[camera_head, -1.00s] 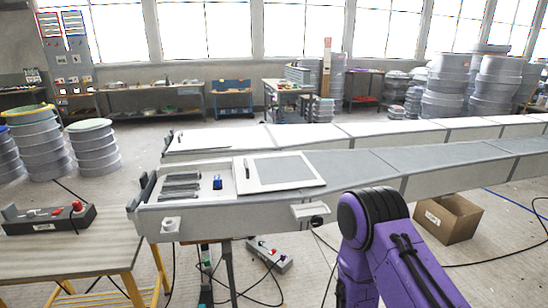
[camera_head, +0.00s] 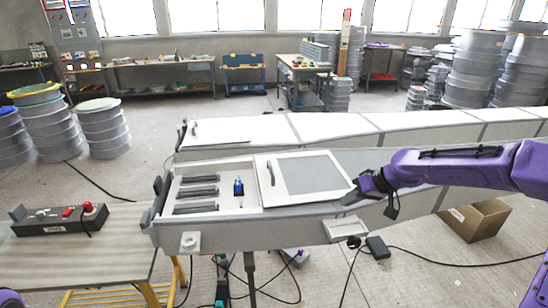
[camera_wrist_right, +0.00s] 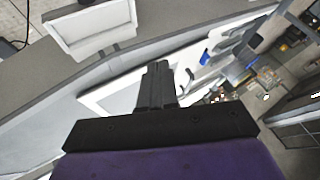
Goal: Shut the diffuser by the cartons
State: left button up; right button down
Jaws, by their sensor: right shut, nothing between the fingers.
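A flat sliding panel with a white frame and grey centre (camera_head: 310,174) lies on the near long grey bench, taken here as the diffuser. It has a dark upright handle (camera_head: 271,173) at its left side. Left of it is an open white compartment (camera_head: 212,167) with grey bars and a small blue item. My right gripper (camera_head: 354,194) is shut and empty at the panel's right edge; contact cannot be told. In the right wrist view its closed fingers (camera_wrist_right: 157,85) overlap the panel (camera_wrist_right: 118,97). My left gripper is not in view.
A second long white bench (camera_head: 236,131) runs behind. A control box (camera_head: 58,220) sits on the near left table. A small white bracket (camera_head: 346,228) juts from the bench front.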

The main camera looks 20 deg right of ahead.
aim_at(289, 179)
jog(key=i, duration=0.85)
